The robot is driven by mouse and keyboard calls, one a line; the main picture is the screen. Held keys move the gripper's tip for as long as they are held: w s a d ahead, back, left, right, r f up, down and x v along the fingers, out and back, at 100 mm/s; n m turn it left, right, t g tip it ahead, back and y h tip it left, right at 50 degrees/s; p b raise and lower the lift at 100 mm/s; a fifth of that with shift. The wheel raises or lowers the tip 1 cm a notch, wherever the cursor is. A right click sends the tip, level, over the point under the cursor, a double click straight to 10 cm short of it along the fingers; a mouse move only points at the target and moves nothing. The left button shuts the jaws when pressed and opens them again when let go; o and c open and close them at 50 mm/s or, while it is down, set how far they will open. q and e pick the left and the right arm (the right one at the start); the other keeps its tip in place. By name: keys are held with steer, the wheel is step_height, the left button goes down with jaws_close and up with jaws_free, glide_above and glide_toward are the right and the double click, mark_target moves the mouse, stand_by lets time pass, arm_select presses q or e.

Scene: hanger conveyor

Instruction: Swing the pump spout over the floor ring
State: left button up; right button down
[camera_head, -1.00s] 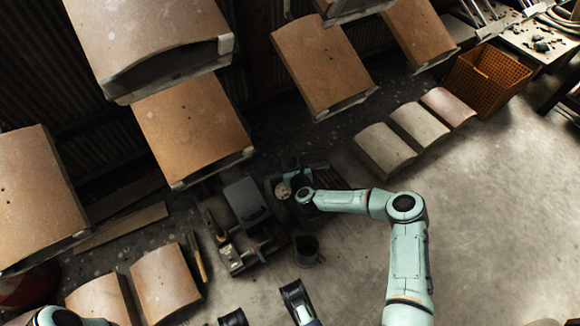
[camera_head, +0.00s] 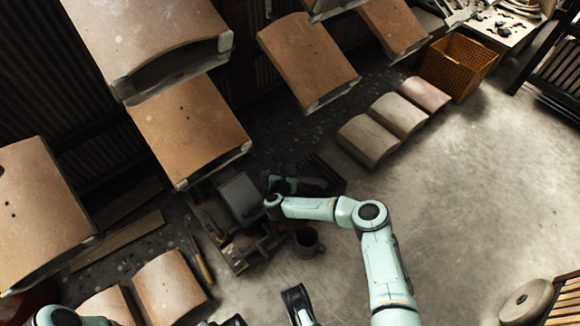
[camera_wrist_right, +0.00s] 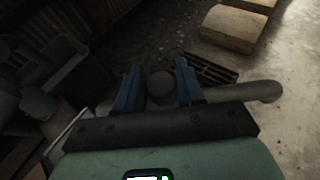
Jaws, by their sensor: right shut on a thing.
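My right arm reaches from the lower right to the dark pump area by the back wall. Its gripper (camera_wrist_right: 160,90) shows in the right wrist view, with blue fingers on either side of a dark round knob (camera_wrist_right: 160,84), shut on it. A pale pipe, apparently the pump spout (camera_wrist_right: 255,91), passes behind the fingers and points right, its end bent. In the head view the pump (camera_head: 290,178) is dark and mostly lost in shadow behind my wrist. I cannot make out the floor ring for sure.
A dark pot (camera_head: 307,243) stands just below my right forearm. A grey box (camera_head: 240,198) and tools lie to its left. Curved tiles (camera_head: 368,140) and an orange crate (camera_head: 458,66) are at the right. A pale holed disc (camera_head: 526,300) is lower right. Open floor lies between.

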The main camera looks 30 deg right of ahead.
arm_select(q)
steer(key=shift+s+a+f+g+b, duration=0.1)
steer(key=shift+s+f+g+b, duration=0.15)
steer(key=shift+s+f, duration=0.3)
steer(key=shift+s+a+f+g+b, duration=0.15)
steer(key=shift+s+f+b, duration=0.15)
steer(key=shift+s, duration=0.35)
arm_select(e)
steer(key=shift+s+a+f+m+g+h, duration=0.1)
steer(key=shift+s+a+m+g+h, duration=0.55)
steer(key=shift+m+g, duration=0.35)
steer(key=shift+s+a+r+m+g+h, duration=0.1)
steer(key=shift+s+a+m+g+h, duration=0.35)
steer(key=shift+a+m+g+h, duration=0.45)
steer(key=shift+s+a+f+m+g+h, duration=0.1)
steer(key=shift+s+a+m+g+h, duration=0.45)
steer(key=shift+m+g, duration=0.55)
steer(key=shift+d, duration=0.1)
steer(key=c, duration=0.8)
jaws_free()
